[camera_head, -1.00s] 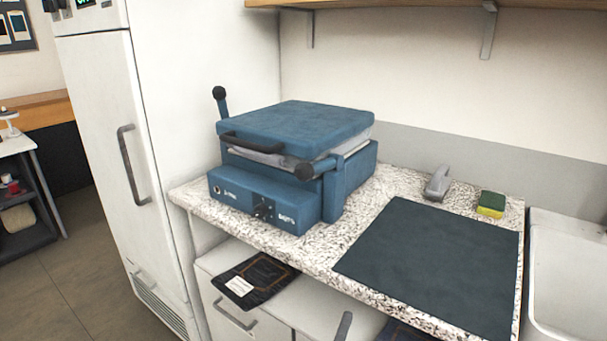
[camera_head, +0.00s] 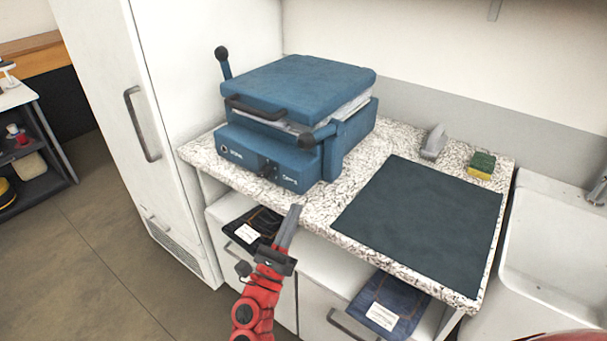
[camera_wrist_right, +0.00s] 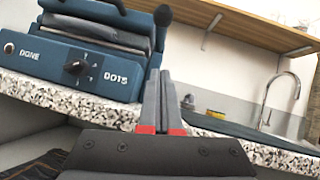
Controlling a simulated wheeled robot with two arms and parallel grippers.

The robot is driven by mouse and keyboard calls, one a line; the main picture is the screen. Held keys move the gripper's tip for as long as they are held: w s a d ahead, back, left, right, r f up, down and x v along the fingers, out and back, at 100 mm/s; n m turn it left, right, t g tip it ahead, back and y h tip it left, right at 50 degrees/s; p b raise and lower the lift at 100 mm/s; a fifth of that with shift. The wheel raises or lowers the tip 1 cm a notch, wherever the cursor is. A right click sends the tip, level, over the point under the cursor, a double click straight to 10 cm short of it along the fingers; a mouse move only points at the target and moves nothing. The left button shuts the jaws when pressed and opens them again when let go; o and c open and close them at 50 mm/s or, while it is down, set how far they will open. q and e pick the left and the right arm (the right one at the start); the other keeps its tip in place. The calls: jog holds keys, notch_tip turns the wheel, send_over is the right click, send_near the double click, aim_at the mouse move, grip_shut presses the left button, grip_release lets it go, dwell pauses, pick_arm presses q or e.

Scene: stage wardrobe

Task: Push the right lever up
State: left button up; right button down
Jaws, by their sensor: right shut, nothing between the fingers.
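A blue press (camera_head: 290,90) stands on the speckled counter with its padded lid lowered over pale cloth-like layers. Its right lever (camera_head: 320,133) is down, with the dark round knob at the front right corner. In the right wrist view the right lever's knob (camera_wrist_right: 163,15) shows above the fingers. The left lever (camera_head: 223,62) stands up at the back left. My right gripper (camera_head: 293,217) is shut and empty, in front of the counter edge, below and apart from the right lever. The shut fingers also show in the right wrist view (camera_wrist_right: 164,95). My left gripper is not in view.
The speckled counter (camera_head: 385,150) carries a dark mat (camera_head: 420,220), a grey handled tool (camera_head: 433,142) and a sponge (camera_head: 482,165). A sink (camera_head: 555,250) is at right, a white fridge (camera_head: 110,100) at left. Folded jeans (camera_head: 385,303) lie on the lower surface.

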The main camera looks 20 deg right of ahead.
jog(key=p, duration=0.3)
send_near(321, 135)
notch_tip(321, 135, down, 2)
jog(key=w+d, duration=0.2)
jog(key=w, duration=0.1)
jog(key=shift+w+d+r+p, duration=0.1)
jog(key=shift+r+p, duration=0.1)
jog(key=shift+r, duration=0.35)
jog(key=shift+w+a+r+p, duration=0.1)
jog(key=shift+r+p, duration=0.1)
jog(key=shift+r, duration=0.4)
jog(key=shift+w+d+r+p, duration=0.1)
jog(key=shift+w+r+p, duration=0.1)
jog(key=shift+r, duration=0.35)
